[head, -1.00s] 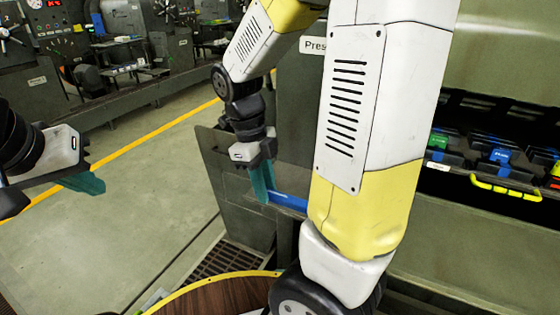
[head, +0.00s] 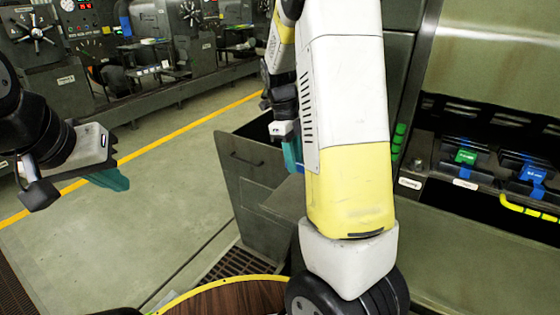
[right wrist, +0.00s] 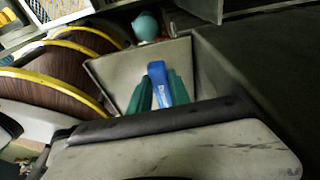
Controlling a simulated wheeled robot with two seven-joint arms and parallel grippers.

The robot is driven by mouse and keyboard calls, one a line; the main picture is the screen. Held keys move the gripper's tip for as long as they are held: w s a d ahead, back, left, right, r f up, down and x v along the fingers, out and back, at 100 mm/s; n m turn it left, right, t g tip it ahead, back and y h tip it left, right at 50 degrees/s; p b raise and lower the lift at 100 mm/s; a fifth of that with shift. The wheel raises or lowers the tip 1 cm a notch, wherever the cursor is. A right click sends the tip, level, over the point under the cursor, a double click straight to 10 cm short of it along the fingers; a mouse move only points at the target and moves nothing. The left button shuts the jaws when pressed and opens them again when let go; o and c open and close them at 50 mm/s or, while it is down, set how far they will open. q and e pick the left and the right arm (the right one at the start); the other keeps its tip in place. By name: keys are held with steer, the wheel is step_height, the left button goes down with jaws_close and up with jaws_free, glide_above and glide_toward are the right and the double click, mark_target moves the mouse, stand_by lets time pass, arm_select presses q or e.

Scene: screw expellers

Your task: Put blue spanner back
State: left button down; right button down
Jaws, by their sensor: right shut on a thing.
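The blue spanner (right wrist: 161,90) shows in the right wrist view, held between the teal fingers of my right gripper (right wrist: 160,98). It points into an open grey bin or drawer (right wrist: 112,73); whether it touches the bin's floor I cannot tell. In the head view my right gripper (head: 292,155) is at the open drawer (head: 245,163), and my right arm hides most of it and nearly all of the spanner. My left gripper (head: 110,179) is at the far left over the floor, seen side-on, with nothing visible in it; its finger gap is not visible.
A machine ledge at the right holds green-marked (head: 466,157) and blue-marked (head: 533,174) black items, with a yellow handle (head: 530,208) below. Open floor (head: 160,195) lies left.

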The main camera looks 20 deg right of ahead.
mark_target(294, 182)
steer(key=shift+w+d+f, duration=0.2)
steer(key=shift+w+f, duration=0.05)
steer(key=shift+f, duration=0.1)
steer(key=shift+w+x, duration=0.2)
steer(key=shift+x, duration=1.2)
steer(key=shift+a+f, duration=0.15)
steer(key=shift+a, duration=0.1)
steer(key=shift+f, duration=0.55)
steer(key=c, duration=1.2)
jaws_free()
steer(key=shift+r, duration=0.1)
